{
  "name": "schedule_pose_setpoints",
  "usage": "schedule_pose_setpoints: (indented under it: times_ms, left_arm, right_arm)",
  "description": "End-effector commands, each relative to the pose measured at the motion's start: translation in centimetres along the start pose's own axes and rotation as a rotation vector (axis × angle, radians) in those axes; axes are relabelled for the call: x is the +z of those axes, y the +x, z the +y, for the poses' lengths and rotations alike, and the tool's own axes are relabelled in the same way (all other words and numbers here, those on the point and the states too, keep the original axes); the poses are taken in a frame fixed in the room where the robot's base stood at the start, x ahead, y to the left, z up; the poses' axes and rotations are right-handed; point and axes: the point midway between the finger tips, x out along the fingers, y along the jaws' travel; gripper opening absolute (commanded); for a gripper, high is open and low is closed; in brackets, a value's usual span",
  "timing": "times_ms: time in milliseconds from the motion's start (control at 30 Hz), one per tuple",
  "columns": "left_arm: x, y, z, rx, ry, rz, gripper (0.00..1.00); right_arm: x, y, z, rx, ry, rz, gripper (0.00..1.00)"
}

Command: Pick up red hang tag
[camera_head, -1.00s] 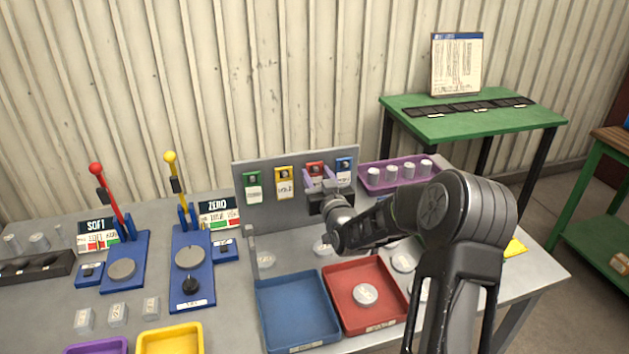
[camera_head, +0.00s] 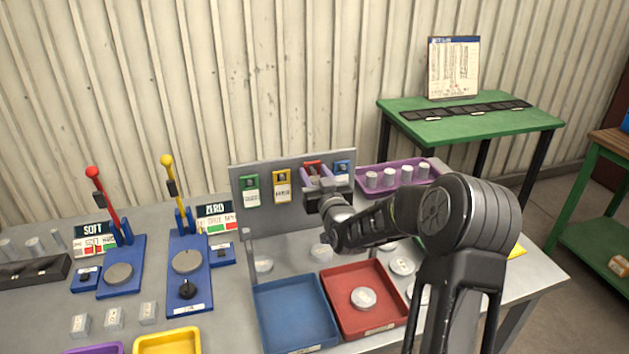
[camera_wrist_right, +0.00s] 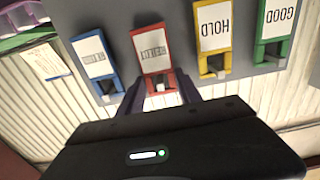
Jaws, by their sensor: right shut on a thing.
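The red hang tag (camera_head: 312,166) hangs on the grey upright panel (camera_head: 262,217), between the yellow tag (camera_head: 282,186) and the blue tag (camera_head: 342,168). In the right wrist view the red tag (camera_wrist_right: 153,50) has a white label with dark print too blurred to read. My right gripper (camera_head: 318,178) is at the panel with its purple fingers on either side of the red tag's lower part. The fingers (camera_wrist_right: 160,92) are shut on it, and the tag is still at the panel. Much of the tag is hidden behind the gripper in the head view. My left gripper is not in view.
A green tag (camera_head: 250,190) hangs at the panel's left end. Below are a blue tray (camera_head: 297,312) and a red tray (camera_head: 385,322). A purple rack (camera_head: 400,187) with white cylinders stands right of the panel. Two lever stations stand on the left.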

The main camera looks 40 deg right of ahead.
Motion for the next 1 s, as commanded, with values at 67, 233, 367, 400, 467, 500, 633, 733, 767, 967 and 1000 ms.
schedule_pose_setpoints:
  times_ms: [67,233,367,400,467,500,633,733,767,967,1000]
  left_arm:
    - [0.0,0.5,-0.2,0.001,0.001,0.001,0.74]
    - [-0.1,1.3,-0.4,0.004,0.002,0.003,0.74]
    - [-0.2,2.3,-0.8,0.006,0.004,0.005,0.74]
    - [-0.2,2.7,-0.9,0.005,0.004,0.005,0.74]
    - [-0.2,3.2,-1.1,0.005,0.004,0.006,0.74]
    - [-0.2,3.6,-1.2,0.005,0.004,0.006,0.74]
    - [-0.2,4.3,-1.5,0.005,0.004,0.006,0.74]
    - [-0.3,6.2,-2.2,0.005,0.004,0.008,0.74]
    - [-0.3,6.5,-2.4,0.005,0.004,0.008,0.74]
    - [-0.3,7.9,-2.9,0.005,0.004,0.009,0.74]
    - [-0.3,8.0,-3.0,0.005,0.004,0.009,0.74]
  right_arm:
    - [-0.1,-0.6,0.0,0.0,0.0,0.001,0.03]
    - [-0.1,-3.4,0.0,0.0,-0.001,0.002,0.03]
    - [0.0,-6.6,0.0,0.001,-0.001,0.003,0.03]
    - [0.1,-7.9,0.0,0.001,-0.001,0.004,0.03]
    - [0.1,-9.9,0.0,0.001,-0.002,0.004,0.03]
    - [0.1,-11.3,0.0,0.001,-0.002,0.004,0.03]
    - [-0.1,-15.1,0.0,0.002,-0.001,0.004,0.03]
    - [0.3,-16.3,0.0,0.0,-0.002,0.009,0.03]
    - [0.3,-16.6,0.0,0.0,-0.001,0.008,0.03]
    - [0.0,-17.7,0.0,0.0,-0.001,0.004,0.03]
    - [0.0,-17.9,0.0,0.0,0.0,0.002,0.03]
